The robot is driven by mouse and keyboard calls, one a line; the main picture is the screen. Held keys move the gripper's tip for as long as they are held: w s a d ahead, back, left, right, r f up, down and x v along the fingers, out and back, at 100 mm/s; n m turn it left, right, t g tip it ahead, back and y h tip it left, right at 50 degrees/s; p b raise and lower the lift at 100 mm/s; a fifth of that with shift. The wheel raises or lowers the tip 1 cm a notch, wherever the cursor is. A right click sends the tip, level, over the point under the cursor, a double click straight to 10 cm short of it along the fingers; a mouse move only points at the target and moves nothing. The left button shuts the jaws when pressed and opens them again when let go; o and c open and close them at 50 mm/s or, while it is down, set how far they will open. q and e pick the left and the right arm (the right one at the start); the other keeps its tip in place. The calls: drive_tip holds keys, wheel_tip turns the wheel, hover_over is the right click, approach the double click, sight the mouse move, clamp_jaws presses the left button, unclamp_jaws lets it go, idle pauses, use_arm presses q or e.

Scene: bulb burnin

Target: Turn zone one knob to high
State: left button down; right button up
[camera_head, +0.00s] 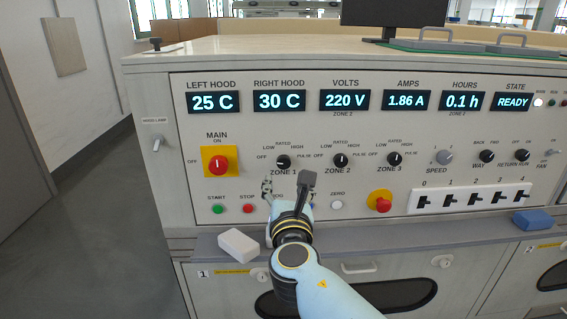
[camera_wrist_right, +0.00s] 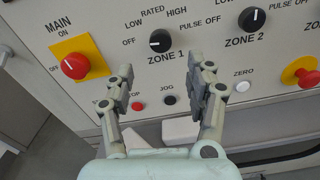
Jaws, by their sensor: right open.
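The zone 1 knob (camera_head: 284,162) is a small black dial on the upright panel, with OFF, LOW, RATED, HIGH and PULSE marked around it. In the right wrist view the zone 1 knob (camera_wrist_right: 160,41) shows a white pointer line aimed to the left, near OFF. My right gripper (camera_head: 288,186) is in front of the panel just below this knob. In the right wrist view the right gripper (camera_wrist_right: 160,85) is open and empty, its two fingers apart below the knob and not touching it. My left gripper is not in view.
The zone 2 knob (camera_head: 340,160) and zone 3 knob (camera_head: 394,158) sit to the right. The red main switch (camera_head: 217,165) is left. A red emergency button (camera_head: 382,205) is lower right. A white block (camera_head: 238,245) and a blue block (camera_head: 533,219) lie on the ledge.

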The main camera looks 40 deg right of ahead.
sight(283, 166)
drive_tip(key=x, duration=0.7)
drive_tip(key=shift+w+d, duration=0.1)
drive_tip(key=shift+w, duration=0.15)
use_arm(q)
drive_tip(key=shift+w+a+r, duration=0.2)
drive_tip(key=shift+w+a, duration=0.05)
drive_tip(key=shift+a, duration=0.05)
use_arm(e)
drive_tip(key=shift+w+d, duration=0.25)
drive_tip(key=shift+w, duration=0.1)
drive_tip(key=shift+c, duration=0.4)
clamp_jaws()
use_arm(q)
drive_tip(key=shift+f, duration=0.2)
use_arm(e)
drive_tip(key=shift+f, duration=0.1)
